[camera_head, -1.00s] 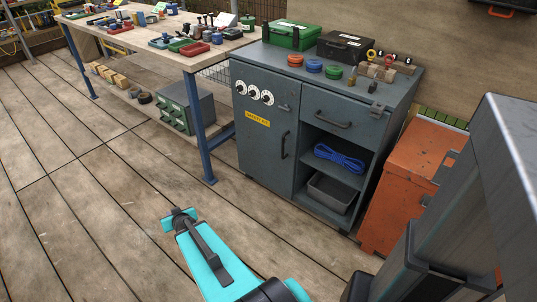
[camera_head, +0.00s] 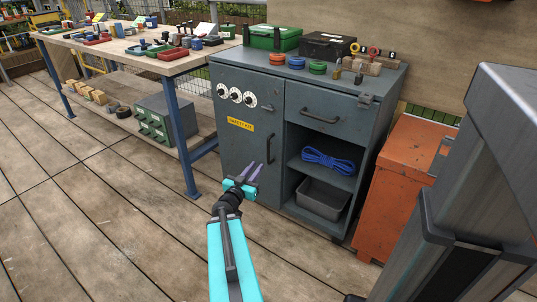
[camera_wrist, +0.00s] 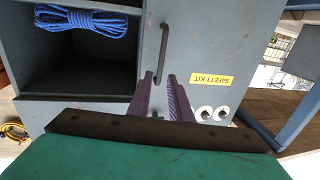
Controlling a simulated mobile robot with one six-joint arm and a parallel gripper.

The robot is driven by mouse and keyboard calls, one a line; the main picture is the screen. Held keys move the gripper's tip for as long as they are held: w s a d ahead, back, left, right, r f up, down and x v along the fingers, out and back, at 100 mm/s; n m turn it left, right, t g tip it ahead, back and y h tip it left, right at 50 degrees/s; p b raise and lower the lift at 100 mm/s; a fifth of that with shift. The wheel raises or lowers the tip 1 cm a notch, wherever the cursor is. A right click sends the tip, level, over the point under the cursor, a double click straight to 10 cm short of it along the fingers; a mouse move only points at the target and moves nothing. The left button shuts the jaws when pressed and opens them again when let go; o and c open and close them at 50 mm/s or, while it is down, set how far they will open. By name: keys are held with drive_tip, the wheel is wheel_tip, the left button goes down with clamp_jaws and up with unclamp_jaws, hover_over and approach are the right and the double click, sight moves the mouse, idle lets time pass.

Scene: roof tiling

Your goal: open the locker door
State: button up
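The locker is a grey-blue cabinet, and its door (camera_head: 236,150) on the left side is shut. The door bears three white dials (camera_head: 236,97), a yellow SAFETY KIT label (camera_head: 240,125), a small latch lever (camera_head: 268,108) and a dark vertical handle (camera_head: 271,150). My gripper (camera_head: 252,168) is open and empty, in front of the door just left of the handle's lower end. In the wrist view, which is turned over, the handle (camera_wrist: 164,50) lies beyond the two purple fingers (camera_wrist: 160,77). Whether the fingers touch the handle cannot be told.
Right of the door are a drawer (camera_head: 325,108) and open shelves with a blue rope (camera_head: 328,158) and a grey bin (camera_head: 322,198). A workbench (camera_head: 150,64) stands left, an orange cabinet (camera_head: 398,190) right. The plank floor before the door is clear.

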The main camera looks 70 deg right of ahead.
sight(268, 151)
idle(0.3)
drive_tip(key=shift+s+d+b, duration=0.2)
drive_tip(key=shift+d+b, duration=0.8)
drive_tip(key=shift+d, duration=2.45)
drive_tip(key=shift+s+d+b, duration=0.15)
drive_tip(key=shift+d+b, duration=0.85)
drive_tip(key=shift+d, duration=2.45)
drive_tip(key=shift+c, duration=0.2)
clamp_jaws()
